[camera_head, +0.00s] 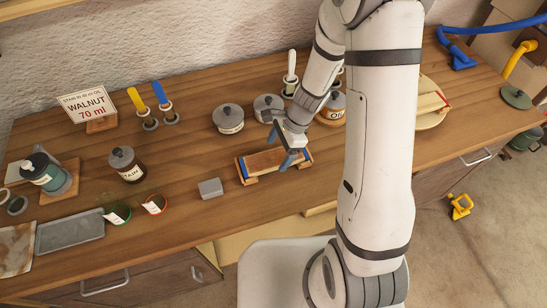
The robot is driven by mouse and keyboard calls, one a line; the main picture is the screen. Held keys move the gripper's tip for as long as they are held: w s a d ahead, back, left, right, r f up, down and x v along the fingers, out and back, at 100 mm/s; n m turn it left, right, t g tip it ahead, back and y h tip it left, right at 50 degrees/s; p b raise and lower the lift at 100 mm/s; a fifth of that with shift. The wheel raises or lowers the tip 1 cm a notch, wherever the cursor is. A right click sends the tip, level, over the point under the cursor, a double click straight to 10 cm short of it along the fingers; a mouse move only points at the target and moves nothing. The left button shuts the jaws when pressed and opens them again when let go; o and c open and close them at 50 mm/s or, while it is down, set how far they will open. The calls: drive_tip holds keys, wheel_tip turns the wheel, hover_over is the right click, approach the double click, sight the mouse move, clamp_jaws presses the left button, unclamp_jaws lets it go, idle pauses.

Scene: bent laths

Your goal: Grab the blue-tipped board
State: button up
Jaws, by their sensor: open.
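A short wooden board (268,162) lies across a low wooden stand (250,181) near the middle of the workbench. A blue mark shows at its left end, and some blue shows at the right end near my fingers. My gripper (295,159) is open, with its blue-grey fingers pointing down at the right part of the board. I cannot tell whether the fingers touch the board or sit just above it. My wrist hides part of the area behind the board.
A grey block (210,188) lies left of the stand. Lidded tins, including a grey-lidded one (229,119), stand behind it. A red-marked lath (430,102) lies on a round wooden piece at right. Stain jars, brushes, a tray (70,232) and a walnut sign (87,104) fill the left side.

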sight(274, 159)
drive_tip(key=shift+x, duration=1.25)
drive_tip(key=shift+c, duration=0.6)
drive_tip(key=c, duration=1)
drive_tip(key=shift+c, duration=0.2)
drive_tip(key=shift+r, duration=0.15)
